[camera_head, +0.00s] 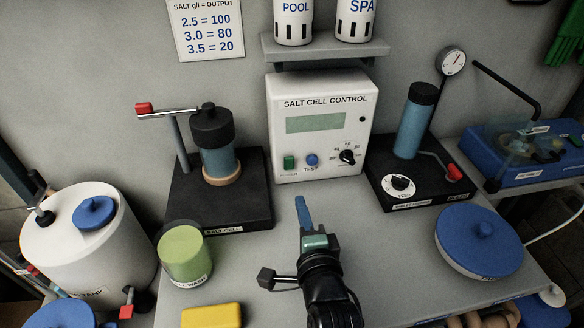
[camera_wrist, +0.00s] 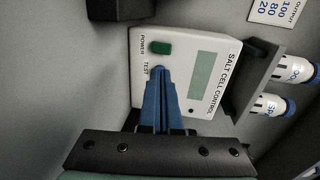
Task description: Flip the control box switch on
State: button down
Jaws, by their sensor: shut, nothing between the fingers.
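The white control box (camera_head: 350,95), labelled SALT CELL CONTROL, stands against the wall at the back of the bench. Its green POWER switch (camera_head: 289,162) is at the lower left of its face, beside a blue TEST button (camera_head: 312,160) and a black knob (camera_head: 348,157). The display (camera_head: 315,123) looks blank. My gripper (camera_head: 300,200) is shut and empty, its blue fingers pointing at the box from in front. In the wrist view, the fingertips (camera_wrist: 158,72) overlap the TEST button, with the green switch (camera_wrist: 161,48) just beyond them. I cannot tell whether they touch the box.
A black salt cell stand (camera_head: 225,190) is left of the box; a black gauge stand (camera_head: 410,180) is right. A green-lidded jar (camera_head: 184,255), a yellow block (camera_head: 211,316) and a blue round lid (camera_head: 478,240) sit on the bench. A shelf (camera_head: 325,50) overhangs the box.

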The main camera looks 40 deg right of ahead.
send_near(290, 161)
jog(key=x, duration=0.5)
jog(key=shift+w+f, duration=0.1)
jog(key=shift+f, duration=0.25)
jog(key=shift+w+d+r, duration=0.1)
jog(key=shift+w+d, duration=0.2)
jog(key=shift+w, duration=0.25)
jog(key=p, duration=0.1)
jog(key=r+p, duration=0.1)
jog(key=shift+w+d+r+g+p, duration=0.15)
jog(key=shift+w+g+p, duration=0.1)
jog(key=shift+g+p, duration=0.15)
jog(key=shift+f, duration=0.5)
